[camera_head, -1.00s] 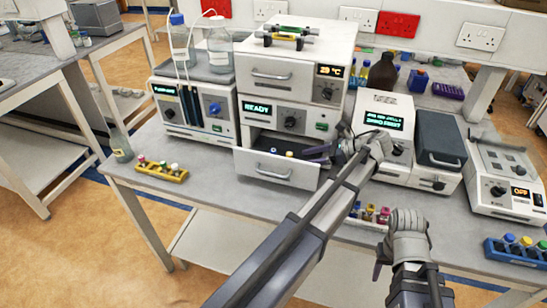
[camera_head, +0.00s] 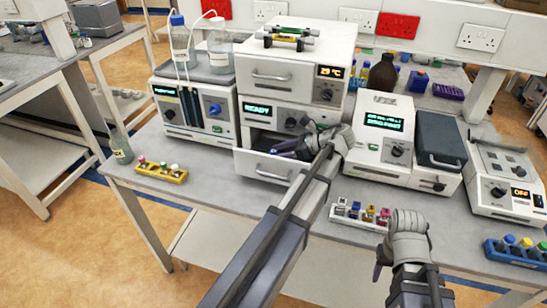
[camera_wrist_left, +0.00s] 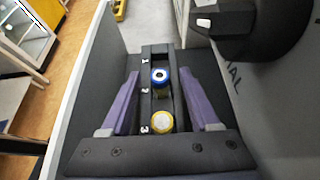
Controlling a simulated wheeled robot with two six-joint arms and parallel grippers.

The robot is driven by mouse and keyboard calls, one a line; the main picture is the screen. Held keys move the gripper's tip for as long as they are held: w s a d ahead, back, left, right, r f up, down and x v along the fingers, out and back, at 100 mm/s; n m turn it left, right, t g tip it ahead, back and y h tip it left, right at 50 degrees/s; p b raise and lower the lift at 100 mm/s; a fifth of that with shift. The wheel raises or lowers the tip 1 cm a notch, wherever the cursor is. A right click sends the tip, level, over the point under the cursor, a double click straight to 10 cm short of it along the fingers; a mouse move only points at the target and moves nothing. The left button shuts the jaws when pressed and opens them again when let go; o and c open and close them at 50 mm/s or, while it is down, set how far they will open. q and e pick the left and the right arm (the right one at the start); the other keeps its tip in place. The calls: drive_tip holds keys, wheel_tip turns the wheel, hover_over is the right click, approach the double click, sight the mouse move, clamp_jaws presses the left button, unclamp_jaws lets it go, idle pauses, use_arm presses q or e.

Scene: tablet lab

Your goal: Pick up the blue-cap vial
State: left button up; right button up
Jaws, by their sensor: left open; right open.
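The blue-cap vial (camera_wrist_left: 160,75) stands in a dark numbered rack inside the open drawer (camera_head: 264,170), near the mark 2. A yellow-cap vial (camera_wrist_left: 162,122) stands in the same rack near the mark 3. My left gripper (camera_head: 280,147) reaches into the drawer. In the left wrist view its purple fingers (camera_wrist_left: 160,84) are open, one on each side of the blue-cap vial, with gaps visible. In the head view the gripper and arm hide the vials in the drawer. My right gripper (camera_head: 379,262) is empty near the bench's front edge.
A small rack of coloured-cap vials (camera_head: 361,214) stands just left of my right gripper. A yellow rack (camera_head: 161,172) is at the bench's left, and a blue rack (camera_head: 516,252) at the right. The drawer walls closely flank my left gripper.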

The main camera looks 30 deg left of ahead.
use_arm(q)
drive_tip(key=shift+b+x, duration=0.35)
drive_tip(key=shift+x, duration=0.4)
drive_tip(key=shift+r, duration=0.1)
clamp_jaws()
